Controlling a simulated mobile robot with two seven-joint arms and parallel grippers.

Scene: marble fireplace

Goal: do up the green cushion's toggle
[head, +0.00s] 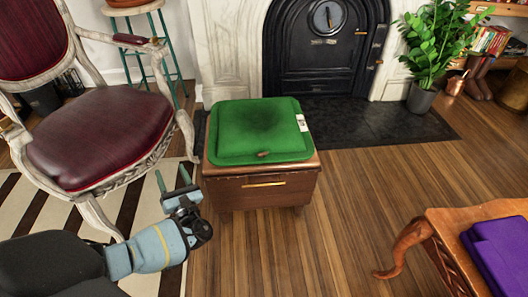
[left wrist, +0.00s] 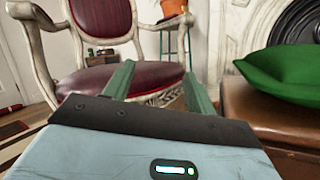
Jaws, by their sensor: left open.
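The green cushion (head: 262,127) lies flat on a brown leather-topped box with a drawer (head: 264,188). A small brown toggle (head: 263,154) shows at the middle of the cushion's front edge; I cannot tell whether it is fastened. A white tag (head: 302,123) is on the cushion's right side. My left gripper (head: 174,182) is open and empty, left of the box and apart from the cushion. In the left wrist view, its two green fingers (left wrist: 158,82) point toward the chair, and the cushion (left wrist: 284,72) shows at the right edge. My right gripper is not in view.
A dark red armchair (head: 92,135) stands close on the left, near my left gripper. A wooden table (head: 450,255) with a purple cloth-like item (head: 499,252) is at the lower right. A potted plant (head: 432,55) stands beside the fireplace (head: 322,45). Floor right of the box is clear.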

